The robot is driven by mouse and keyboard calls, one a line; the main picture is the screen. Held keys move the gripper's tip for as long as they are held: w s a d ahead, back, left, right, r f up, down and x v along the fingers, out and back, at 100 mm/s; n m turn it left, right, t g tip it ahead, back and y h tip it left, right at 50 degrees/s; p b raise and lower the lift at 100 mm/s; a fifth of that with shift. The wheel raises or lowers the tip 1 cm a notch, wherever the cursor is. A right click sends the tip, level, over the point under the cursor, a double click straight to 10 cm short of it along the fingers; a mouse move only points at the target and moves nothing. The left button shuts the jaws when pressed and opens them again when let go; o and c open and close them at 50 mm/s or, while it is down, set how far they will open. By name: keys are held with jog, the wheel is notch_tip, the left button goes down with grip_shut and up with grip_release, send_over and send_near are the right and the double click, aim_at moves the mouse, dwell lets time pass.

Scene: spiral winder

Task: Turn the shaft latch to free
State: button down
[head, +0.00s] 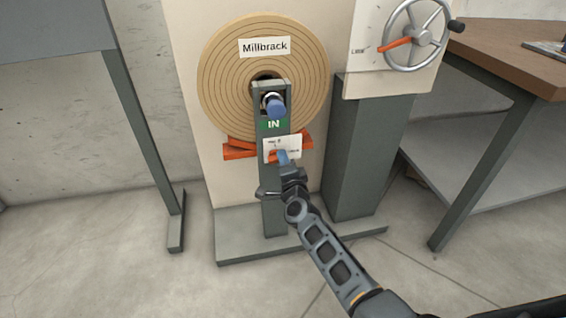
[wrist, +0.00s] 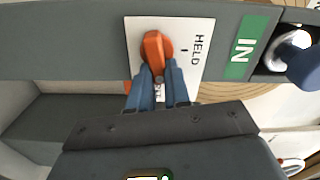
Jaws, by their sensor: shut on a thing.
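The shaft latch is an orange lever (wrist: 153,47) on a white plate (wrist: 139,28), set on the grey upright below the green IN label. In the wrist view its tip points down, a quarter turn from the HELD mark on the right, towards another label mostly hidden by my fingers. My gripper (wrist: 158,76) is shut on the lever's tip, a blue finger on each side. In the head view my gripper (head: 284,157) reaches the white plate (head: 296,142) from below right and covers much of the lever.
A blue-ended shaft (head: 274,105) sticks out above the latch, before the brown spiral disc (head: 222,75) marked Millbrack. A handwheel (head: 416,35) with an orange pointer is at upper right. A workbench (head: 500,55) stands at right. Floor at lower left is clear.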

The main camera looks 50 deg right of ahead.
jog(key=shift+f+m+b, duration=0.25)
jog(key=shift+m+b, duration=0.1)
jog(key=shift+m, duration=0.85)
jog(key=c, duration=1.1)
grip_release()
jog(key=shift+s, duration=0.1)
jog(key=shift+p+v, duration=1.5)
jog(key=shift+v, duration=2.4)
